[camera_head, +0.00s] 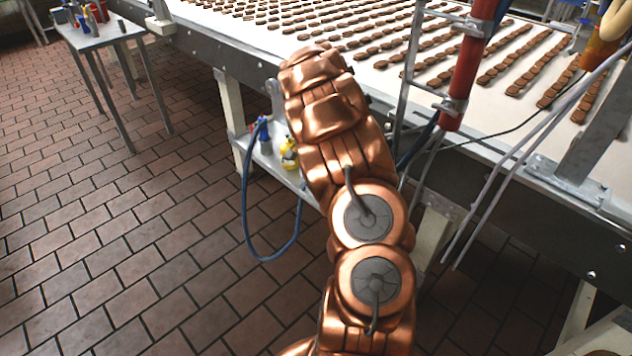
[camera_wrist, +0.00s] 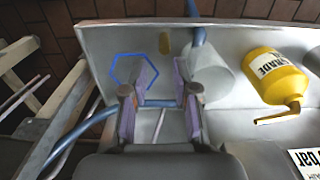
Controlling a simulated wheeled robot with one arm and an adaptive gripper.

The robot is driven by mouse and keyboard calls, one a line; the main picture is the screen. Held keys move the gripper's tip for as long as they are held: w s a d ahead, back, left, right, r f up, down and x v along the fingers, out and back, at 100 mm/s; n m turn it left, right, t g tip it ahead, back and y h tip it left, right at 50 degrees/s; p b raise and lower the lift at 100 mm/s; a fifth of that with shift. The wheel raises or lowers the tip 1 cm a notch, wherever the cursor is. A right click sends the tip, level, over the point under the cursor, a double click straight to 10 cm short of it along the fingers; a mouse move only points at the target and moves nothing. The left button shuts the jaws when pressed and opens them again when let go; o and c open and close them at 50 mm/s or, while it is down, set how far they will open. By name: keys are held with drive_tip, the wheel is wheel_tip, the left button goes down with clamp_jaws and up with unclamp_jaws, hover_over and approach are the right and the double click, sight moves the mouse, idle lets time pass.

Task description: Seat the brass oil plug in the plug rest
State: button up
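In the wrist view, my gripper (camera_wrist: 164,76) is open, with purple pads on its two fingers and nothing held between them. A small brass-coloured piece (camera_wrist: 164,43) lies on the pale metal shelf beyond the fingertips, between them and the shelf's far edge; it looks like the oil plug. A blue hexagon outline (camera_wrist: 114,69) is on the shelf left of it, partly behind the left finger. I cannot tell for sure whether it marks the plug rest. In the head view, my arm hides the gripper, and neither plug nor rest can be made out.
A pale cup-like container (camera_wrist: 217,78) stands close to the right finger. A yellow bottle (camera_wrist: 272,75) with a spout lies farther right. A blue hose (camera_wrist: 72,135) crosses under the gripper. The shelf (camera_head: 298,182) sits below the conveyor (camera_head: 375,75); tiled floor is open at left.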

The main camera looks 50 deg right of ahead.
drive_tip(key=shift+w+d+f, duration=0.1)
drive_tip(key=shift+d+f, duration=0.15)
drive_tip(key=shift+d, duration=0.15)
drive_tip(key=shift+w+a+f+p, duration=0.15)
drive_tip(key=shift+f+p, duration=0.3)
drive_tip(key=shift+f, duration=1.45)
drive_tip(key=shift+w+a+f+p, duration=0.1)
drive_tip(key=shift+f+p, duration=0.35)
drive_tip(key=shift+f, duration=1.4)
clamp_jaws()
